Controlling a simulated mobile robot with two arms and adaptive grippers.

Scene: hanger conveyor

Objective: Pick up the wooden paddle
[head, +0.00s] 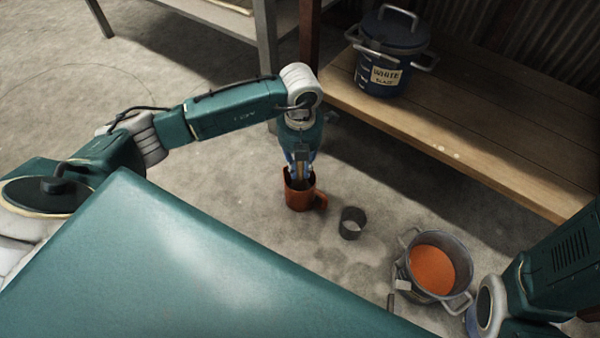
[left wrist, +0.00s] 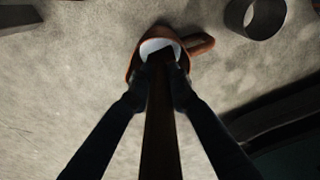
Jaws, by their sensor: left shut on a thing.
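The wooden paddle (left wrist: 160,135) shows in the left wrist view as a dark brown bar running up between my fingers toward the orange-brown mug. My left gripper (head: 300,170) is shut on it, with its fingertips (left wrist: 163,80) at the mug's mouth. The mug (head: 298,200) stands on the floor with its handle to the right; it also shows in the left wrist view (left wrist: 132,66). The paddle's lower end is hidden by the mug and fingers. My right arm is at the right edge in the head view, with its gripper out of sight.
A small grey ring or cup (head: 352,223) stands right of the mug. A metal pot (head: 468,262) with orange contents is further right. A blue lidded pot marked white glaze (head: 372,78) sits on the wooden shelf (head: 470,130). Bare floor lies left of the mug.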

